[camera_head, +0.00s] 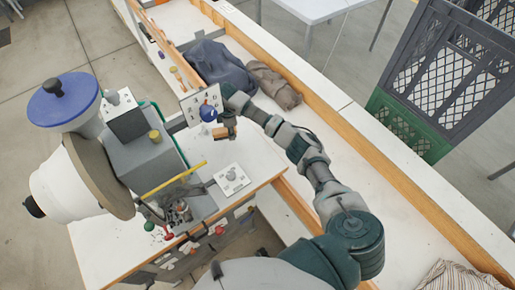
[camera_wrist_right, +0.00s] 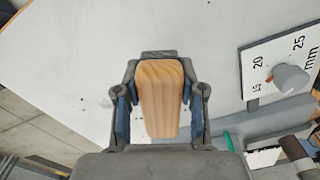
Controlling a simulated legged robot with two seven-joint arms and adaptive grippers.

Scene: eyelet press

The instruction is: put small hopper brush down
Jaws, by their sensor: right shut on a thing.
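The small hopper brush, a light wooden block, shows in the right wrist view (camera_wrist_right: 158,98) between the fingers of my right gripper (camera_wrist_right: 160,112). A dark grey edge shows at its far end. In the head view the brush (camera_head: 225,132) is a small tan piece just right of the dial plate. My right gripper (camera_head: 229,118) is small there, shut on the brush, with the arm reaching in from the lower right. White tabletop shows behind the brush in the wrist view; I cannot tell the height between them. My left gripper is not in view.
The eyelet press (camera_head: 150,155) stands left of the brush, with a white hopper and blue lid (camera_head: 64,100). A white dial plate (camera_wrist_right: 285,72) with a grey knob is close by. A small white plate (camera_head: 231,179) lies on the white table (camera_head: 255,158). Dark cloth (camera_head: 215,66) lies behind.

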